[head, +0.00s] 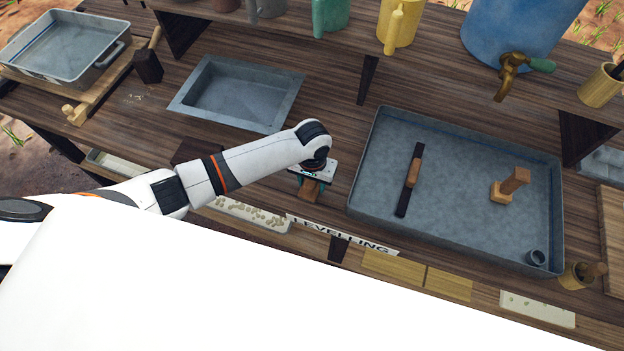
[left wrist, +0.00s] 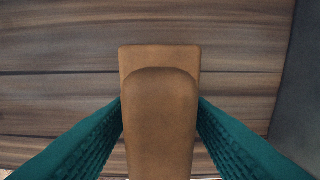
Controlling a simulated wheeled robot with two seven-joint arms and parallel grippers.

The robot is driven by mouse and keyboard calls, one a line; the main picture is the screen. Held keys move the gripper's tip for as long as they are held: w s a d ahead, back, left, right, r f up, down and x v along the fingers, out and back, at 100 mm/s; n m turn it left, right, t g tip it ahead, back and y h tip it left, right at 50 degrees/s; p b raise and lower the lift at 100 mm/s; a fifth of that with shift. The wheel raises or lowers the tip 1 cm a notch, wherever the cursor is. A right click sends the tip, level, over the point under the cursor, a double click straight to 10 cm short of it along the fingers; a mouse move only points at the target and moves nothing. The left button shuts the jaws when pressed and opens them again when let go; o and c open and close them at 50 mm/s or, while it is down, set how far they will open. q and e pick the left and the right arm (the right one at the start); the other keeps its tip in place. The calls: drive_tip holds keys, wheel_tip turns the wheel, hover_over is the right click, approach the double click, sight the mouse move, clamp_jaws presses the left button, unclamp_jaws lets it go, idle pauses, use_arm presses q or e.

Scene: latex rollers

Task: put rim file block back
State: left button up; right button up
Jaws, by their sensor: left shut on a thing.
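A brown wooden block with a rounded upright handle (left wrist: 160,115), likely the rim file block, is between the green fingers of my left gripper (head: 312,184). In the left wrist view, the fingers of my left gripper (left wrist: 160,125) are shut on its handle from both sides. In the head view the block (head: 310,196) shows just below the gripper, over the bench left of the large grey tray. I cannot tell whether its base touches the wood. My right gripper is not in view.
A sunken basin (head: 237,93) lies behind my left arm. A "LEVELLING" label (head: 343,236) lies along the front.

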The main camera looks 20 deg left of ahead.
use_arm(q)
drive_tip(key=shift+f, duration=0.15)
drive_tip(key=o, duration=1.1)
wheel_tip(320, 180, up, 12)
drive_tip(key=shift+r+b, duration=0.15)
drive_tip(key=shift+b, duration=0.25)
